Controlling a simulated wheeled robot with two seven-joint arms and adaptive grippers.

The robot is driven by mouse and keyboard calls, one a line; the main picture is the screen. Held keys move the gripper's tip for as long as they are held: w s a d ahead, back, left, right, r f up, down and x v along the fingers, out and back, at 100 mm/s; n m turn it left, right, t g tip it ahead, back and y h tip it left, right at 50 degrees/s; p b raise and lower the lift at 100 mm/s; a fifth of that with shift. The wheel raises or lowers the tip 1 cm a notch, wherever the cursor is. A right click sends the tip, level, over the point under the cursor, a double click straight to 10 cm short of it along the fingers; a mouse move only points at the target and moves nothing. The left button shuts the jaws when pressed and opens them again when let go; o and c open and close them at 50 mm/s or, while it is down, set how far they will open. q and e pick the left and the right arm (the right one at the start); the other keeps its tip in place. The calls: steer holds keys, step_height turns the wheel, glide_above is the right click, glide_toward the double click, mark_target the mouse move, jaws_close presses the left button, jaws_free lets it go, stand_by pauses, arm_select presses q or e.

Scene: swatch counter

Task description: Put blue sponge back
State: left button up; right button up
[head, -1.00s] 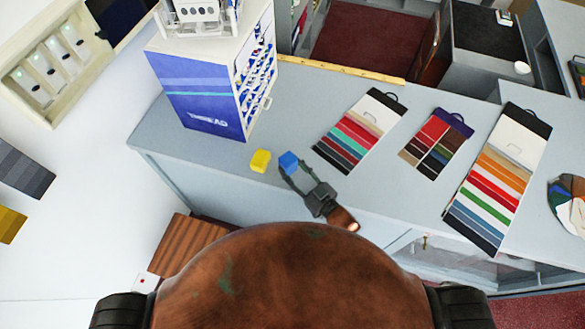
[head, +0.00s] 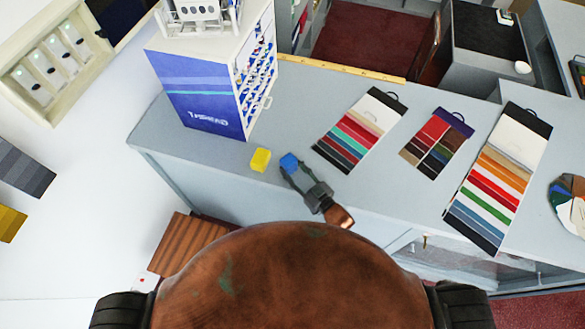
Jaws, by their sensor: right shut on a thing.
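The blue sponge (head: 289,161) is a small blue block at the near edge of the grey counter. My right gripper (head: 289,170) is shut on it, with the fingers on its sides and the wrist towards the bottom of the picture. I cannot tell whether the sponge touches the counter. A yellow sponge (head: 260,160) lies on the counter just left of the blue one, a small gap apart. My left gripper is not in view.
A blue and white thread cabinet (head: 205,95) stands on the counter (head: 330,95) at the back left. Several colour swatch cards (head: 360,130) lie to the right. A yellow ruler (head: 340,69) lies along the back edge. Counter behind the sponges is clear.

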steer(key=o, duration=1)
steer(key=shift+f, duration=0.1)
steer(key=shift+s+d, duration=0.1)
steer(key=b+v, duration=0.1)
steer(key=v, duration=0.9)
steer(key=shift+s+d, duration=0.6)
steer(key=shift+s, duration=0.1)
